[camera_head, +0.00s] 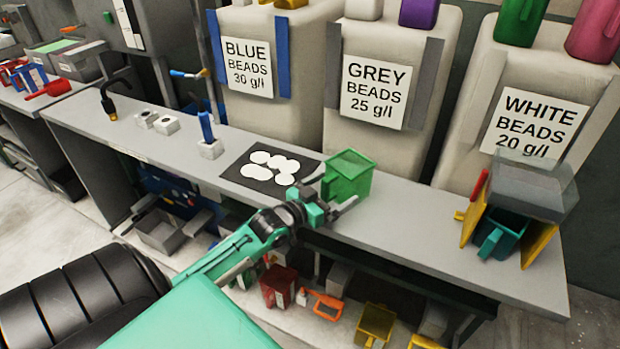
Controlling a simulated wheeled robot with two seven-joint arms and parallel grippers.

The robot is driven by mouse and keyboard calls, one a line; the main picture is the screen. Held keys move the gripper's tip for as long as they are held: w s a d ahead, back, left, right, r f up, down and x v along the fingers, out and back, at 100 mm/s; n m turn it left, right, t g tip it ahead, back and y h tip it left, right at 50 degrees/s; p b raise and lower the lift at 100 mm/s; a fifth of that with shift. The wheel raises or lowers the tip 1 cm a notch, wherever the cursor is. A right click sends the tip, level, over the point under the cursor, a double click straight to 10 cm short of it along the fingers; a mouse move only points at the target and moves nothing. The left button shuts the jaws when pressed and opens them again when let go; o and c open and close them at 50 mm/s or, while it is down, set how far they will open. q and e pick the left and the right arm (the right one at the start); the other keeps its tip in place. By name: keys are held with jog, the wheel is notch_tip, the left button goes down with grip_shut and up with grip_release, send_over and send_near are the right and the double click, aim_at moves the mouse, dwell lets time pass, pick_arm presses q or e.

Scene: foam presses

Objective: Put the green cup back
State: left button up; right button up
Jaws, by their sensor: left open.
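A green, open-topped square cup (350,177) stands upright on the grey bench (420,222), in front of the grey beads container. My left gripper (333,193) is open at the cup's near left side, its fingers pointing toward the cup. I cannot tell whether the fingers touch it. Another green vessel (519,20) sits on top of the white beads container (535,100), cut off by the picture's top edge. My right gripper is not in view.
A black mat with white round spots (283,166) lies left of the cup. A yellow stand with a grey hopper (540,188) and a teal cup (503,232) is at the bench's right. Bead containers line the back. Several coloured cups, including a yellow one (375,325), sit below.

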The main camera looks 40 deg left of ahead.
pick_arm(q)
jog(key=s, duration=0.3)
jog(key=s+a, duration=0.1)
jog(key=s, duration=0.4)
jog(key=shift+s+a+b, duration=0.2)
jog(key=shift+s+b, duration=0.1)
jog(key=shift+b, duration=0.1)
jog(key=shift+s+a, duration=0.1)
jog(key=shift+s, duration=0.65)
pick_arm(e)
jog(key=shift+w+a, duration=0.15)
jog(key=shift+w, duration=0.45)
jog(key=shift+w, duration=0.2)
